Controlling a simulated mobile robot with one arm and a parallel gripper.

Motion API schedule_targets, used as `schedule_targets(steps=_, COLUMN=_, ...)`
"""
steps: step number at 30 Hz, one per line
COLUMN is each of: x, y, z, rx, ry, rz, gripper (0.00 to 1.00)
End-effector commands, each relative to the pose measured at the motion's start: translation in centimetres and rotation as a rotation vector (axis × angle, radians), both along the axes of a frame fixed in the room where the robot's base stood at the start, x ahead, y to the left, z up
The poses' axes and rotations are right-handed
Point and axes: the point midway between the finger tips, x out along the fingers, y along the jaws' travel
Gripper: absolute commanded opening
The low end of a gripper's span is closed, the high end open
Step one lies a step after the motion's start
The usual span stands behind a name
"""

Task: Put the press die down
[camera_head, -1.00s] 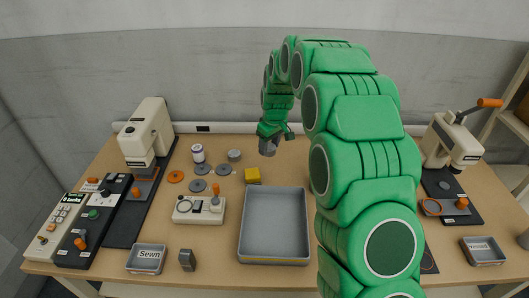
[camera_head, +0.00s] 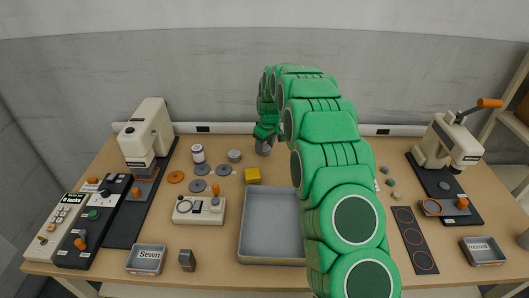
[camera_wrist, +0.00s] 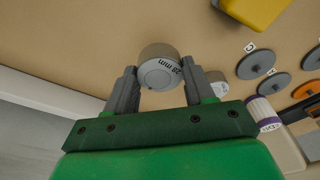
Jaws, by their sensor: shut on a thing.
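The press die (camera_wrist: 160,72) is a short grey cylinder marked "28 mm". My gripper (camera_wrist: 158,82) is shut on it, with one finger on each side in the wrist view. In the head view my gripper (camera_head: 264,143) is near the back edge of the table, and the die (camera_head: 263,151) shows under it. Whether the die touches the table cannot be told. A second grey cylinder (camera_head: 234,155) stands to the left of the held die; it is partly hidden behind a finger in the wrist view (camera_wrist: 219,89).
A yellow block (camera_head: 253,175) and several grey discs (camera_head: 202,169) lie in front and left. A large grey tray (camera_head: 270,261) is nearer me. A white spool (camera_head: 198,154) stands left. A hand press (camera_head: 449,143) and a dark mat with circles (camera_head: 414,240) are at right.

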Motion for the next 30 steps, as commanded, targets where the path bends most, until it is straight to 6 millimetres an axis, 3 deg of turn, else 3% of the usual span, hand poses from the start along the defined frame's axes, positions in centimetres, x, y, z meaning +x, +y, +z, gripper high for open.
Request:
schedule_targets(steps=8, x=0.5, y=0.1, z=-0.8, rx=-0.001, ry=0.001, rz=0.000, gripper=0.10)
schedule_targets(steps=16, x=0.6, y=0.1, z=-3.8, rx=-0.001, ry=0.002, rz=-0.001, gripper=0.10)
schedule_targets(steps=27, x=0.6, y=0.1, z=-4.1, rx=0.000, ry=0.000, rz=0.000, gripper=0.10)
schedule_targets(steps=28, x=0.6, y=0.1, z=-4.1, rx=0.000, ry=0.000, rz=0.000, gripper=0.55)
schedule_targets(steps=30, x=0.6, y=0.1, z=-4.1, rx=0.000, ry=0.000, rz=0.000, gripper=0.66)
